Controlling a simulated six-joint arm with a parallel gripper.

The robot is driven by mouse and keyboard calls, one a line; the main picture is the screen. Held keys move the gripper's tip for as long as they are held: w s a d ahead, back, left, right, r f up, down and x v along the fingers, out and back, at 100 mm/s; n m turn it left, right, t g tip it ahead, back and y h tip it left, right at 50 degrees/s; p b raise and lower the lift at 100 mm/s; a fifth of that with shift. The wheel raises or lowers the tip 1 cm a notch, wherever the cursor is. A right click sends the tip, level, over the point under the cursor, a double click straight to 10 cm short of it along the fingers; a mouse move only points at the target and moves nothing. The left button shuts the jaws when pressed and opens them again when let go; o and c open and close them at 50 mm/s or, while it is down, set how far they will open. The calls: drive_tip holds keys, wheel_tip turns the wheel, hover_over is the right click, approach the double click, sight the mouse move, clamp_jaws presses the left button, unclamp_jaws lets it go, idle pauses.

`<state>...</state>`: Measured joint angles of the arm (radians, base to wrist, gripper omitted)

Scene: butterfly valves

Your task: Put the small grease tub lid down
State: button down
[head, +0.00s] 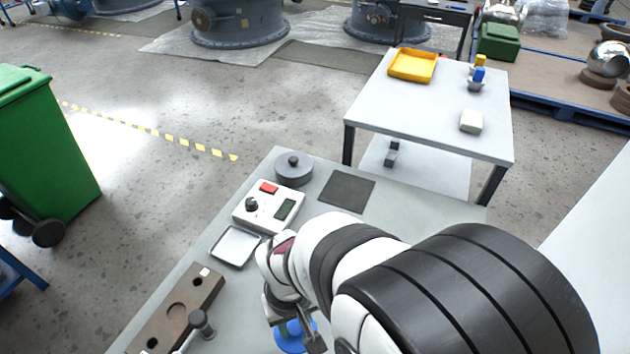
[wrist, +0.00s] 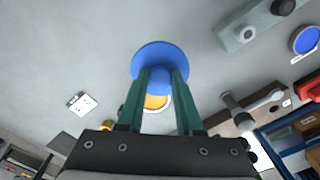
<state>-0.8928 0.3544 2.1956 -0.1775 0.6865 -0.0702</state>
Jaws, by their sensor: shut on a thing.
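My gripper (wrist: 160,76) is shut on the small grease tub lid (wrist: 160,53), a blue disc with a knob between the green fingertips. In the head view the blue lid (head: 290,344) shows at the bottom edge, partly covered by my gripper (head: 294,330). An orange, pale-rimmed round thing (wrist: 155,102), perhaps the open tub, shows between the fingers, mostly hidden. I cannot tell how high the lid is above the grey bench (head: 237,290).
On the bench are a shallow tray (head: 235,246), a white device (head: 268,207), a grey lidded pot (head: 293,170), a dark mat (head: 347,190) and a brown block with holes (head: 180,311).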

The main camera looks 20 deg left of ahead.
hover_over(266, 349)
wheel_tip(266, 349, down, 4)
drive_tip(key=shift+w+d+r, duration=0.1)
drive_tip(key=shift+d+r, duration=0.05)
wheel_tip(266, 349, down, 4)
drive_tip(key=shift+f, duration=0.1)
drive_tip(key=shift+f, duration=0.1)
drive_tip(key=c, duration=0.6)
unclamp_jaws()
drive_tip(key=shift+o, duration=0.2)
